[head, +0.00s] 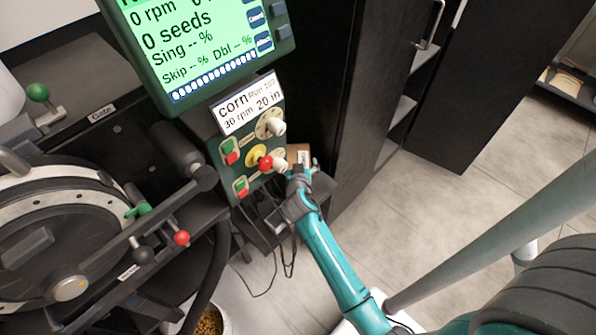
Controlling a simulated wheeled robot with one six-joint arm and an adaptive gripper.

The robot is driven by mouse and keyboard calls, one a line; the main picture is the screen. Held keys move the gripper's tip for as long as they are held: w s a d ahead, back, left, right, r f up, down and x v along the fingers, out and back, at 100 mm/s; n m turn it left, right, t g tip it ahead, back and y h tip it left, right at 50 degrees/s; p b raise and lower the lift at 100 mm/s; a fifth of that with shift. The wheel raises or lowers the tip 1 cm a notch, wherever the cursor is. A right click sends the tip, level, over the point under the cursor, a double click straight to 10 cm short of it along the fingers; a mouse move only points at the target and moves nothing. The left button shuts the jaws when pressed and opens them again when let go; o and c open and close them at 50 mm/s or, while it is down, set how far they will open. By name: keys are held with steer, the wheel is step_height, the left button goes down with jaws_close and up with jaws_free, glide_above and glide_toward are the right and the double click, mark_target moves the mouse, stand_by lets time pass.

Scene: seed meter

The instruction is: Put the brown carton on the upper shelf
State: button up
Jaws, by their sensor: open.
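A small brown carton (293,149) with a pale label shows beside the control panel, just beyond my gripper. My gripper and arm hide much of it, and what it rests on is hard to see. My gripper (303,170) is open at the end of the teal arm, very close to the carton. I cannot tell whether the fingers touch it or are around it. A dark cabinet stands open behind, with an upper shelf (427,55) and lower shelves under it; only narrow strips of the shelves show.
The control panel (250,150) with knobs and a green screen (205,40) stands left of my gripper. Cables (288,255) hang below. The seed meter machine (60,235) fills the left. An open cabinet door (480,80) stands right of the shelves. The tiled floor (450,220) is clear.

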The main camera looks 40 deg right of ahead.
steer(key=c, duration=1.6)
steer(key=shift+r, duration=0.1)
